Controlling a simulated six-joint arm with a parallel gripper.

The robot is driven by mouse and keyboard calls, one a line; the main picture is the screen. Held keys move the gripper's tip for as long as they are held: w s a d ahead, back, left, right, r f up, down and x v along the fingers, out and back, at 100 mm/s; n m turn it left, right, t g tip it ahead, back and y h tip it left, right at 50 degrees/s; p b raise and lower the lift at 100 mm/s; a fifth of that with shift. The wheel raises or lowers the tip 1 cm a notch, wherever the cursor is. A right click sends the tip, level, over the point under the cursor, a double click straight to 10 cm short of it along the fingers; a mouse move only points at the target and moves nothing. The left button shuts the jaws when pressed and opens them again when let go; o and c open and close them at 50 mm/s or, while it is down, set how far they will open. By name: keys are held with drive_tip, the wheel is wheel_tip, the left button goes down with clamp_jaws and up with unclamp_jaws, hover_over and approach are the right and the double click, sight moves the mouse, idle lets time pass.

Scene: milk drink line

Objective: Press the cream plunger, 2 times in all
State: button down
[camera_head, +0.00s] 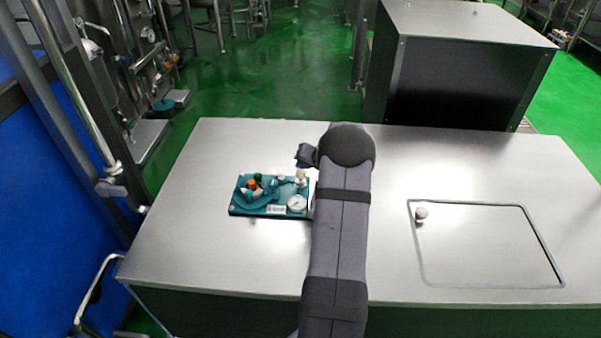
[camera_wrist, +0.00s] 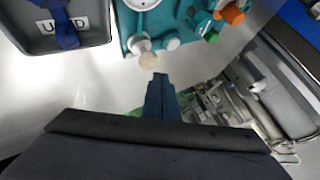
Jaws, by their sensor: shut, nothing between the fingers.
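The cream plunger (camera_head: 301,175) stands at the far right corner of a teal panel (camera_head: 240,209) on the steel table, close beside my arm. In the wrist view the cream plunger's round top (camera_wrist: 149,60) is just past my gripper's fingertips (camera_wrist: 159,78). My gripper is shut and empty. The fingertips look slightly to the right of the plunger top and apart from it in that picture; their height over it I cannot tell. In the head view my arm hides most of the gripper.
The panel also bears a white gauge (camera_head: 297,203), an orange knob (camera_head: 252,184) and a green knob (camera_head: 258,177). A grey tray (camera_wrist: 98,34) with a partly covered label and a blue item in it stands beside the panel. The table's right side has a hatch (camera_head: 480,250) with a small knob.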

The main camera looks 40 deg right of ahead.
sight(300, 172)
drive_tip(key=shift+f+b, duration=1.6)
drive_tip(key=shift+b, duration=0.65)
idle(1.5)
drive_tip(key=shift+r, duration=0.1)
idle(0.3)
drive_tip(key=shift+r+p, duration=0.9)
drive_tip(key=shift+r, duration=0.55)
drive_tip(key=shift+r, duration=0.1)
drive_tip(key=shift+r+p, duration=1.35)
drive_tip(key=shift+r, duration=1.05)
